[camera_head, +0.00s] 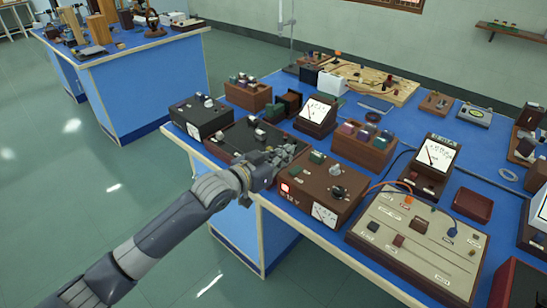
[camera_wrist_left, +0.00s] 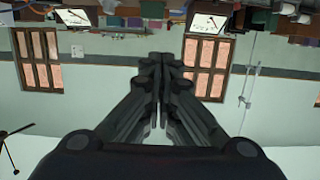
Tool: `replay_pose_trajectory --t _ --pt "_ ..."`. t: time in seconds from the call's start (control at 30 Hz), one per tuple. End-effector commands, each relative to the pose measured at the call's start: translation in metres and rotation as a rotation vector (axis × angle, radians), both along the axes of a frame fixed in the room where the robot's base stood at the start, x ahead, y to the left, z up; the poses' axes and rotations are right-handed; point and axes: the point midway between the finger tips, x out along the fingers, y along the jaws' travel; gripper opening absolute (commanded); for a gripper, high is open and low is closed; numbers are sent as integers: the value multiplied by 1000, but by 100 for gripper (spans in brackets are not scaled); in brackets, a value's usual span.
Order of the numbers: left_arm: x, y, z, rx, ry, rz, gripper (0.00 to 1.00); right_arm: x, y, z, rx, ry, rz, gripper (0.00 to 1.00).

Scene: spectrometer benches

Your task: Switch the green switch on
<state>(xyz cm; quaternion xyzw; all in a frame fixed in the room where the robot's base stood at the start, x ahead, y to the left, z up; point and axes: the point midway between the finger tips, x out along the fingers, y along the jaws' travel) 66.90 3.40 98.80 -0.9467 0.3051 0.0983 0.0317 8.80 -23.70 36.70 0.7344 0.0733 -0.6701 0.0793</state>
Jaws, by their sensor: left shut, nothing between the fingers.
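A brown box (camera_head: 335,202) with a dial meter and a black knob stands near the front edge of the blue bench. A small green part (camera_head: 317,157), possibly the green switch, sits on its top; I cannot tell its position. A red square (camera_head: 285,188) glows on the box's front left. My left gripper (camera_head: 290,151) is shut and empty, just left of the green part and near the box's back left corner. I cannot tell whether it touches anything. Its closed fingers (camera_wrist_left: 160,62) fill the middle of the left wrist view. My right gripper is not in view.
Black boxes (camera_head: 200,117) stand left of the gripper. A wooden rack (camera_head: 362,150) and a meter (camera_head: 317,112) stand behind the brown box. A wide panel with wires (camera_head: 425,240) lies to its right. The left wrist view shows the room upside down.

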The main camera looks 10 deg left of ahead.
Motion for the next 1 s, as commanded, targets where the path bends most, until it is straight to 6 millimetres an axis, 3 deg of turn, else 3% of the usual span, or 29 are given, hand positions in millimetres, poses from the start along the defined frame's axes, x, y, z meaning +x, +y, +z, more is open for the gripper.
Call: replay_pose_trajectory --t 0.33,0.87,1.0 --pt "-32 23 15 0 0 0 0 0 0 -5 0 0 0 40" --pt "-34 25 17 0 1 0 0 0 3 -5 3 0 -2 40" --pt "-30 30 3 3 19 19 0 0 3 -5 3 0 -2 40"
